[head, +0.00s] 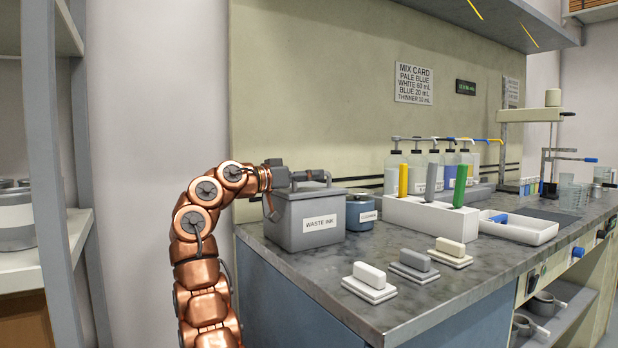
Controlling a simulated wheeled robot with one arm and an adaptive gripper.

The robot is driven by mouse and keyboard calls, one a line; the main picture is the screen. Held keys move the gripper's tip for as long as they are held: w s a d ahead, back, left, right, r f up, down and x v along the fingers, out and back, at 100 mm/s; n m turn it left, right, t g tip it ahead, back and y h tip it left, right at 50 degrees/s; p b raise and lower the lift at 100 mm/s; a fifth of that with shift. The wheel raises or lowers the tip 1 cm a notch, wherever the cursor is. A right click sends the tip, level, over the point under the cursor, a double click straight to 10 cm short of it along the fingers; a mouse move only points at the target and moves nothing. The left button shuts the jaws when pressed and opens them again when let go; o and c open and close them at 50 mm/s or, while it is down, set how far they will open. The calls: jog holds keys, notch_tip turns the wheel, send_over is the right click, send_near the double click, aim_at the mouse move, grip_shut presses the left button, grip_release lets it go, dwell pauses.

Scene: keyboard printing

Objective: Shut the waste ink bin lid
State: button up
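The waste ink bin (310,222) is a grey box with a "WASTE INK" label, standing at the left end of the grey counter. Its flat grey lid (300,193) appears to lie level across the top, though my gripper partly covers it. I cannot tell whether a small gap is left under it. My copper arm comes up on the left and bends right over the bin. My gripper (324,177) is at the lid's top, touching or just above it. Its fingers are small and seen from the side, so their opening is unclear.
A blue-grey round tin (361,213) stands close right of the bin. Further right are a white rack (430,217) with coloured sticks, pump bottles (416,170) and a white tray (517,229). Several small blocks (411,262) lie along the front edge. The wall stands close behind.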

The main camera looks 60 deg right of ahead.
jog(key=v, duration=1.2)
jog(key=shift+s, duration=0.1)
